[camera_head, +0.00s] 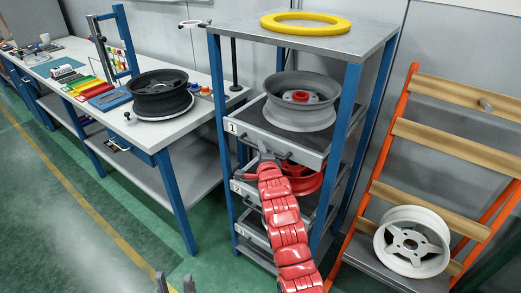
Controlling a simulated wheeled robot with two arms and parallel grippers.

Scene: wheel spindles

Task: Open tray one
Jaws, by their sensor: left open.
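Tray one (314,160) is the top drawer of a blue-framed rack, marked "1" on its front. It holds a grey wheel rim with a red hub (301,97). A dark handle (283,155) runs along its front. My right gripper (262,151), on the red arm, is at this handle. Its fingers are small and partly hidden, so I cannot tell whether they are closed around it. My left gripper (174,284) shows only its two fingertips at the bottom edge, apart and empty, well away from the rack.
Tray two below, marked "2", holds a red rim (304,178), partly behind my arm. A yellow ring (305,23) lies on the rack top. A workbench (190,125) with a black rim (160,92) stands left. An orange stand with a white rim (411,241) stands right. Green floor is clear lower left.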

